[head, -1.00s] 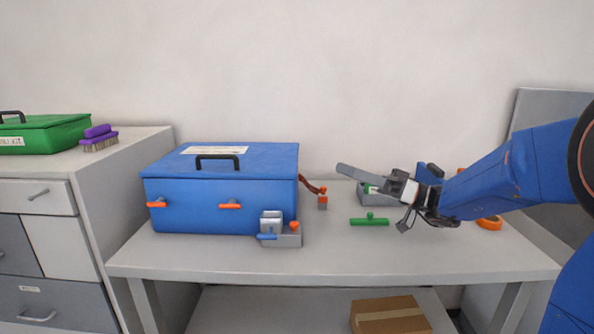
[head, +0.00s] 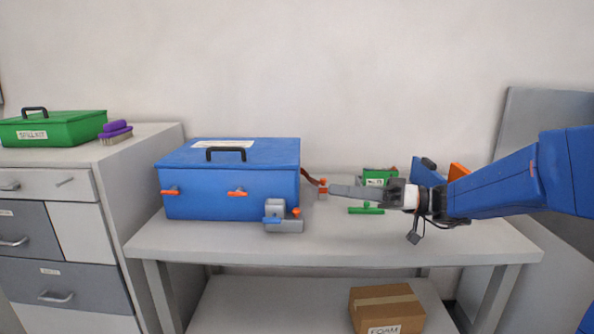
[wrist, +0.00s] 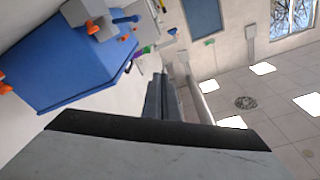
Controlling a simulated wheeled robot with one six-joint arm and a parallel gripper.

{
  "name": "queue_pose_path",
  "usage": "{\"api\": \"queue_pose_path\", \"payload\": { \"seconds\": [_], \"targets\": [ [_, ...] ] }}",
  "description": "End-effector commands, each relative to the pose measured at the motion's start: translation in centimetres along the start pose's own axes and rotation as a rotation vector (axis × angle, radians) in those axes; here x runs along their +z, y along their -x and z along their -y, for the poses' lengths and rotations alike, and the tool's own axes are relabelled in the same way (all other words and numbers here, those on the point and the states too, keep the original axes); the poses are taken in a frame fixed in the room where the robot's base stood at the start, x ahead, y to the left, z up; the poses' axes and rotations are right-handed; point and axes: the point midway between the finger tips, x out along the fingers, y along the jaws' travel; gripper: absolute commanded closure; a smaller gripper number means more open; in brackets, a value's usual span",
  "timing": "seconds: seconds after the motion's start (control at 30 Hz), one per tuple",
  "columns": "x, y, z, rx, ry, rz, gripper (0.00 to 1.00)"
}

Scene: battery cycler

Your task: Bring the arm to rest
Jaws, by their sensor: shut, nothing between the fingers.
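My arm reaches in from the right in the head view, over the right half of the grey table (head: 440,250). My gripper (head: 333,191) points left, roughly level. Its two grey fingers lie together with nothing between them. They also show closed in the wrist view (wrist: 160,78). In the head view the fingertips overlap a small grey and orange connector (head: 323,184); I cannot tell how far apart they are. The gripper partly hides the items behind it.
A blue box (head: 232,190) with orange latches stands left of my gripper; it also shows in the wrist view (wrist: 65,65). A grey clamp block (head: 285,226) sits before it. A green T-shaped piece (head: 366,210) lies below my gripper. A green labelled item (head: 378,177) stands behind.

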Motion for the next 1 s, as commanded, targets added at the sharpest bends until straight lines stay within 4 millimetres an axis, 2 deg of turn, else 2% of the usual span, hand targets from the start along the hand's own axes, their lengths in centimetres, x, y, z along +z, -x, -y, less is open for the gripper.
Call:
{"api": "queue_pose_path", "payload": {
  "seconds": [0.17,0.27,0.47,0.6,0.7,0.8,1.0],
  "targets": [
    [3.8,-0.5,2.0,0.052,-0.105,0.142,1.00],
    [6.9,-0.5,3.3,0.107,-0.182,0.249,1.00],
    [14.6,1.6,6.0,0.323,-0.353,0.495,1.00],
    [19.3,4.4,7.2,0.524,-0.436,0.624,1.00],
    [22.1,7.1,7.8,0.686,-0.475,0.688,1.00],
    [24.2,10.0,8.2,0.855,-0.493,0.727,1.00],
    [26.7,16.2,8.8,1.197,-0.472,0.721,1.00]
  ]
}}
